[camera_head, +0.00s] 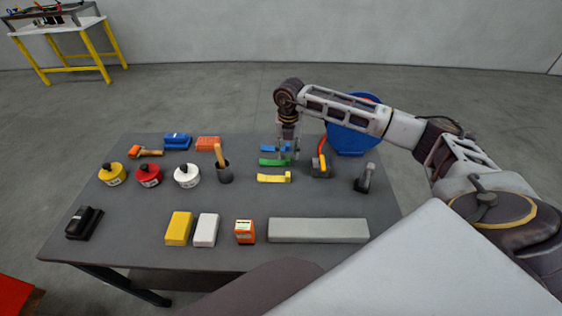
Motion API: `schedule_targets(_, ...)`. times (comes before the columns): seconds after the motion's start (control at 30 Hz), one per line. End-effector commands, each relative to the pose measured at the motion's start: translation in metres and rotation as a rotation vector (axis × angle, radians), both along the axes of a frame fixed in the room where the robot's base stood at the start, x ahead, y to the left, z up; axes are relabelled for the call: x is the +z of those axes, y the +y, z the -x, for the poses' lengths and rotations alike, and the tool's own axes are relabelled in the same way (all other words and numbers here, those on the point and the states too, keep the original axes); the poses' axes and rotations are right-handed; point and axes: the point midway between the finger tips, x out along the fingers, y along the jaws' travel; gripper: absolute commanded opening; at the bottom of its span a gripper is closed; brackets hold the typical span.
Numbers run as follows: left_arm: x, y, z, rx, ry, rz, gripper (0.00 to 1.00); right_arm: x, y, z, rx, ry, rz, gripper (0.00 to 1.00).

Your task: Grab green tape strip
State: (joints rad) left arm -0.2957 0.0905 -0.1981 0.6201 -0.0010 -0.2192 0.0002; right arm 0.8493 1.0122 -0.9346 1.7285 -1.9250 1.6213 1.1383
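The green tape strip (269,162) lies on the dark table between a blue strip (268,148) behind it and a yellow strip (272,178) in front. My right gripper (288,157) points down at the right end of the green strip. Its two fingers look apart, with a gap between them, and partly cover the right ends of the green and blue strips. Contact with the green strip cannot be made out. My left gripper is not in view.
On the table (120,225) a dark cup (225,174) with a wooden-handled tool stands left of the strips. Lidded tins, blocks and a long grey bar (318,230) lie around. A blue round object (352,138) is behind my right forearm.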

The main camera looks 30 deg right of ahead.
Motion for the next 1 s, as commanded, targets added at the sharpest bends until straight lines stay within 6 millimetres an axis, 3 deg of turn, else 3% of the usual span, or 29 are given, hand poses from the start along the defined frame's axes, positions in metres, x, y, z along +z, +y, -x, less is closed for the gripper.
schedule_targets(0.3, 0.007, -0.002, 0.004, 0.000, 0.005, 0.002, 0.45, -0.029, -0.001, 0.002, 0.000, 0.001, 0.000, 0.39)
schedule_targets(0.6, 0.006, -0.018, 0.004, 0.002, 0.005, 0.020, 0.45, -0.032, -0.001, 0.001, 0.000, 0.000, 0.000, 0.39)
schedule_targets(0.8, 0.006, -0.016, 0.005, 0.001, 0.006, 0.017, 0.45, -0.032, -0.001, 0.001, 0.000, 0.000, 0.000, 0.39)
schedule_targets(1.0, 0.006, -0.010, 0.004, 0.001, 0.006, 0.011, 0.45, -0.032, -0.001, 0.001, 0.000, 0.000, 0.000, 0.15)
